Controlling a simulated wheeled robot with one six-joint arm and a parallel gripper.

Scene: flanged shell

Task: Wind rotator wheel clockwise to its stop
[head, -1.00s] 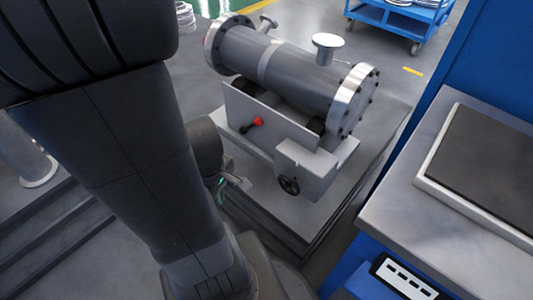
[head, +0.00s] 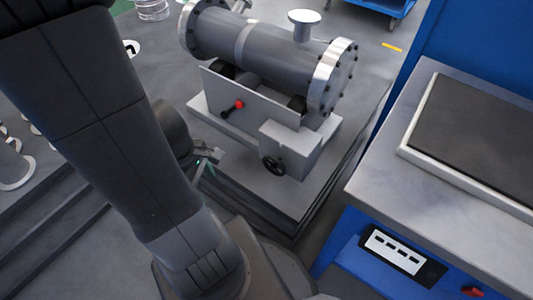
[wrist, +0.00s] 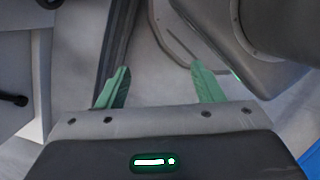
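The rotator wheel (head: 273,165) is a small black handwheel on the front of a grey box (head: 291,146), at the right end of the shell's stand. The flanged shell (head: 268,55) is a grey cylinder lying on rollers above it. A lever with a red knob (head: 239,104) sits on the stand's front plate, left of the wheel. My gripper (head: 212,160) is left of the wheel and apart from it. In the wrist view my gripper (wrist: 160,85) shows two green fingers spread apart with nothing between them. The wheel is not clearly visible in the wrist view.
A blue workbench with a grey top (head: 385,165) stands close on the right, with a dark framed panel on it. The stand rests on a raised grey plinth (head: 285,205). A blue cart (head: 385,8) is at the back. Steps lie at left.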

